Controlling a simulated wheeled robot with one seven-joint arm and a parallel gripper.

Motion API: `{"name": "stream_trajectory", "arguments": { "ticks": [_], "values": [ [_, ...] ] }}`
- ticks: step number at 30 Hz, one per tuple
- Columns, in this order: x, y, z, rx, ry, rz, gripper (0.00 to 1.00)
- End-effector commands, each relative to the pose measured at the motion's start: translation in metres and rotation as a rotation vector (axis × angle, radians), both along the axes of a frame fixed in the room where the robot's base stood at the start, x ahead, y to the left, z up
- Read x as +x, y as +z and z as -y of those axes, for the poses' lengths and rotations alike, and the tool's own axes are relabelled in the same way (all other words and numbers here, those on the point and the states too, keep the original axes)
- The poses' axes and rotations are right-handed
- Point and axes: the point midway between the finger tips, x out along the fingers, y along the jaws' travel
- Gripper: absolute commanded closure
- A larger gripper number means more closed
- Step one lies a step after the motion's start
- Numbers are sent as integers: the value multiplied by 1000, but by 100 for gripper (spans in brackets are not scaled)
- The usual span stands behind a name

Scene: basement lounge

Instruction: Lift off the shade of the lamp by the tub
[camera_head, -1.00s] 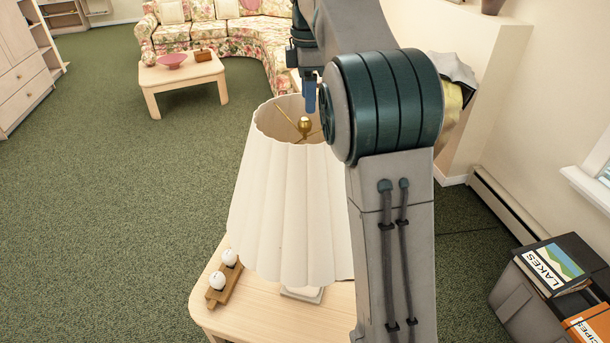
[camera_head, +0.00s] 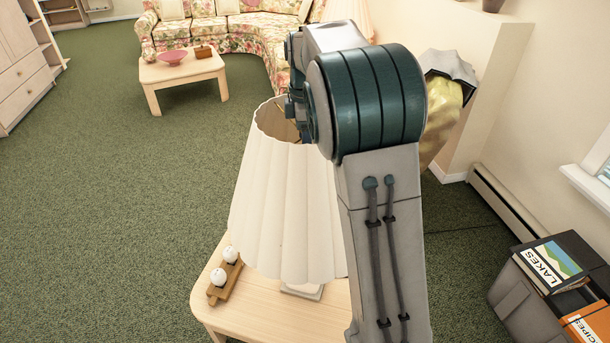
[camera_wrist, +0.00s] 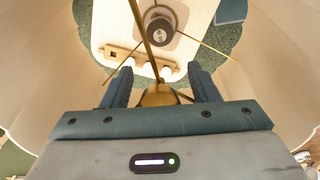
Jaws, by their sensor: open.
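The lamp's cream pleated shade (camera_head: 285,215) stands upright on the lamp in the head view, its top open. Its pale base (camera_head: 302,290) shows below, on a light wooden side table (camera_head: 262,318). My gripper (camera_wrist: 160,76) is open at the shade's mouth, pointing down into it; my arm hides it in the head view. In the wrist view its two fingers lie either side of the brass finial (camera_wrist: 160,96), where thin brass spokes meet. I cannot tell if they touch it. The grey tub (camera_head: 525,304) is at the lower right.
A wooden holder with white balls (camera_head: 225,281) is on the table left of the lamp. Books (camera_head: 556,262) lie on the tub. A low table (camera_head: 181,79) and floral sofa (camera_head: 226,38) are farther back. Green carpet is clear at left.

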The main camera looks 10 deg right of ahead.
Motion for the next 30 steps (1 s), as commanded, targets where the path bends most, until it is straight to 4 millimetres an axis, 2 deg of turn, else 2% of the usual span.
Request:
{"name": "stream_trajectory", "arguments": {
  "ticks": [4,5,9,11,19,22,30],
  "values": [
    [0,0,0,0,0,0,45],
    [0,0,0,0,0,0,48],
    [0,0,0,0,0,0,87],
    [0,0,0,0,0,0,100],
    [0,2,0,0,0,1,100],
    [1,10,0,0,0,3,100],
    [1,60,0,0,0,5,100]
  ]
}}
